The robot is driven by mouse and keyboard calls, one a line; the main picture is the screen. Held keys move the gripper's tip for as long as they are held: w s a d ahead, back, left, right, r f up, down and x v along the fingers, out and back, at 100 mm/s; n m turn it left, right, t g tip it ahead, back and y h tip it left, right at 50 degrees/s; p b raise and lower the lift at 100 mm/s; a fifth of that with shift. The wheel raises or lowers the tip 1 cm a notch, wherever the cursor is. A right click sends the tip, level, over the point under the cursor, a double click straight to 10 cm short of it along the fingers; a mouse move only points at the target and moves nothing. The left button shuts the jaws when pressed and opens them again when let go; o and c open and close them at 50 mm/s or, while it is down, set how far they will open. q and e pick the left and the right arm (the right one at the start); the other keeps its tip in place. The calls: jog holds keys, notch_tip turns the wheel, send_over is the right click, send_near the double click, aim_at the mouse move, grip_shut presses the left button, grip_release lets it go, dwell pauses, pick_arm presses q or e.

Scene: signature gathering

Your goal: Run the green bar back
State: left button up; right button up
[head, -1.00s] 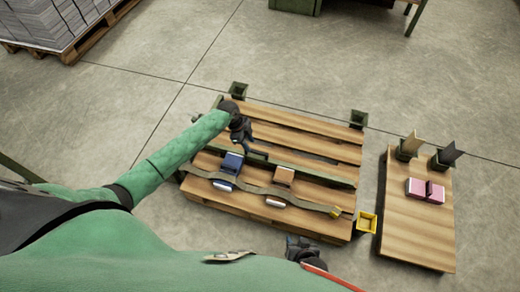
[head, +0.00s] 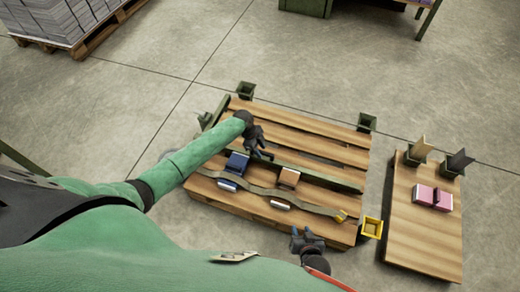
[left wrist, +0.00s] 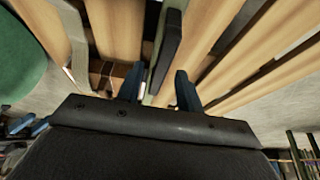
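The dark green bar (head: 320,175) lies across the slats of the wooden pallet (head: 300,213), behind the blue and tan blocks. My left gripper (head: 262,155) is over the bar's left part, pointing down. In the left wrist view its two dark blue fingers (left wrist: 158,88) are spread apart. A dark upright piece (left wrist: 168,50) and a pale green strip (left wrist: 154,82) show between them, with gaps beside them; I cannot tell which part of the bar this is. My right gripper (head: 308,240) is at the pallet's front edge, apart from the bar; its fingers are too small to read.
A blue block (head: 236,163) and a tan block (head: 288,177) stand before the bar, near a strap (head: 262,191). A yellow square cup (head: 372,228) is at the pallet's right corner. A wooden board (head: 420,240) with pink blocks (head: 432,197) lies further right. Green corner posts (head: 366,123) stand behind.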

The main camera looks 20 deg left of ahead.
pick_arm(q)
grip_shut()
jog(key=shift+w, duration=0.15)
